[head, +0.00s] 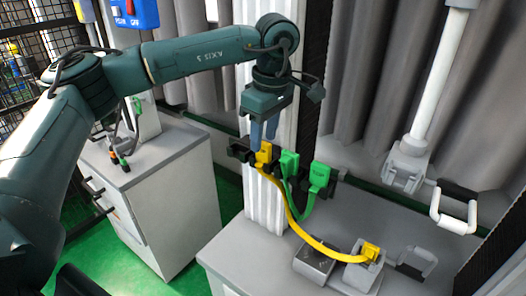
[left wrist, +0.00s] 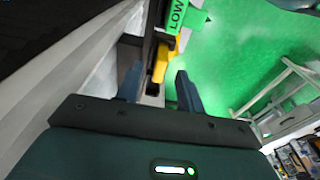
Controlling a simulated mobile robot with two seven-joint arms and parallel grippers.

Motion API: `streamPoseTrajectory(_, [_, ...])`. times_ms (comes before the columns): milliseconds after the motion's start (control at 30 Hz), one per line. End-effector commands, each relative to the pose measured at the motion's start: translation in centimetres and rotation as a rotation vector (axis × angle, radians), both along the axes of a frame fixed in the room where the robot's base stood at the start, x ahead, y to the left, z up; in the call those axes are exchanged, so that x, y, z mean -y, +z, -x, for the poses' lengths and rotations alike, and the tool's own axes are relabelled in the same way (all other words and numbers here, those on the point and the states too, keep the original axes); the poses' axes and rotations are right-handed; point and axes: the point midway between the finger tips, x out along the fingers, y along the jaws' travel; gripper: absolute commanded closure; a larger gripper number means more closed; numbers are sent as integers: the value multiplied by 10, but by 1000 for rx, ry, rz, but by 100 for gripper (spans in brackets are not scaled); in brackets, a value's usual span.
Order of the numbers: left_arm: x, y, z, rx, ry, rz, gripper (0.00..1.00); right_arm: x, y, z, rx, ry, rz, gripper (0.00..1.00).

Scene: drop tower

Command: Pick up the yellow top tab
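The yellow top tab (head: 264,153) sits in a black holder on the white ribbed column, at the upper end of a yellow strap (head: 292,207). My left gripper (head: 264,138) points down just above the tab. In the left wrist view the yellow piece (left wrist: 161,62) shows between and beyond the two blue fingers of my left gripper (left wrist: 159,70). The fingers are apart, with a gap on both sides of the yellow piece; I cannot tell whether they reach around it. My right gripper is not in view.
Green tabs (head: 319,176) hang in holders just right of the yellow one. The strap's lower yellow tab (head: 371,250) rests on a grey block on the bench (head: 237,255). A grey cabinet (head: 165,190) stands left. In the left wrist view a green "LOW" tag (left wrist: 177,14) shows.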

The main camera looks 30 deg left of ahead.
Motion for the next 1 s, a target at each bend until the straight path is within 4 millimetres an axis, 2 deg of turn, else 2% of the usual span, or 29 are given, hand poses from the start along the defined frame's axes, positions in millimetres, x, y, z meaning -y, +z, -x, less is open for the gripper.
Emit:
streamPoseTrajectory(133, [-1,-13,0,0,0,1,62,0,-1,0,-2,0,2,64])
streamPoseTrajectory(367, [-1,-14,0,1,0,1,62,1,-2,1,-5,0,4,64])
streamPoseTrajectory(833, [-1,-14,0,1,-1,1,99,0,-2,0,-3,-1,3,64])
streamPoseTrajectory(1000, [-1,-14,0,1,-1,1,100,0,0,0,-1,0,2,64])
